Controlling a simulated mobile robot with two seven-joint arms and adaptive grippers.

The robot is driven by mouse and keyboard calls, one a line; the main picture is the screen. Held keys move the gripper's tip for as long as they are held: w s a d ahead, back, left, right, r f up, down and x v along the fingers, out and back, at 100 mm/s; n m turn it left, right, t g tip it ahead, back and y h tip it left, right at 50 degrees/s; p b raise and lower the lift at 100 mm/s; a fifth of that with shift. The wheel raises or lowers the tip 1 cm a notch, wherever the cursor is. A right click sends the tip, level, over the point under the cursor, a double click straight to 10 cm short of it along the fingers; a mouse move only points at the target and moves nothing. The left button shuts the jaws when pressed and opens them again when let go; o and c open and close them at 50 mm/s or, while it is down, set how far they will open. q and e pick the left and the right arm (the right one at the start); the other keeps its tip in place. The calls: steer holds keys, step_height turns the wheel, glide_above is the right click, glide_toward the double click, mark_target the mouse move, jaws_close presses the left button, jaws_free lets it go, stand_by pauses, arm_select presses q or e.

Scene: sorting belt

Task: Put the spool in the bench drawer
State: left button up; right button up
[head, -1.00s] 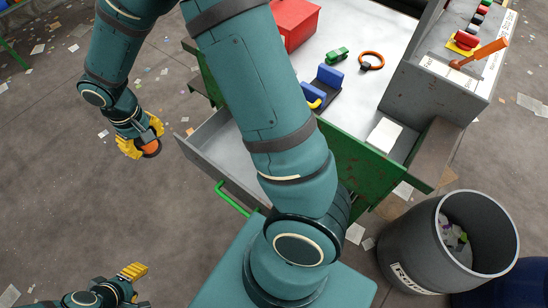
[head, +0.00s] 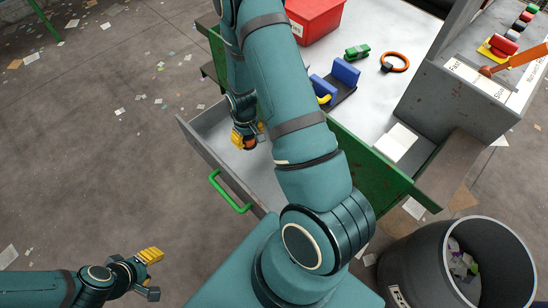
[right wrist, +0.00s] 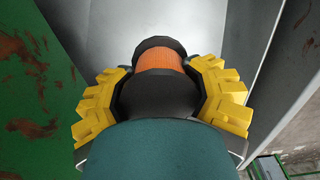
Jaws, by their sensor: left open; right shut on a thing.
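The spool, orange with dark ends, is in my right gripper (head: 247,134); a bit of orange spool (head: 250,143) shows below the yellow fingers. In the right wrist view the spool (right wrist: 160,62) sits between both yellow fingers, which are shut on it. The bench drawer (head: 212,153) is pulled out, with a green handle (head: 229,191) and a bare grey inside where visible. The right gripper and spool are over the drawer's opening; their height above its floor is unclear. My right arm hides part of the drawer. My left gripper (head: 152,275) is open and empty, low at the left.
The bench top (head: 378,95) holds a red bin (head: 316,18), a green block (head: 357,51), an orange ring (head: 395,62) and blue-ended holder (head: 345,73). A control box with an orange lever (head: 515,57) stands right. A grey barrel (head: 410,265) is below it.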

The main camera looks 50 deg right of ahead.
mark_target(251, 158)
step_height(251, 158, down, 9)
steer(key=shift+f+b, duration=0.2)
steer(key=shift+b, duration=0.75)
steer(key=shift+f, duration=0.2)
steer(key=o, duration=1.4)
steer(key=shift+r, duration=0.1)
steer(key=shift+r, duration=0.15)
step_height(251, 158, up, 12)
steer(key=p, duration=0.2)
steer(key=shift+p, duration=0.3)
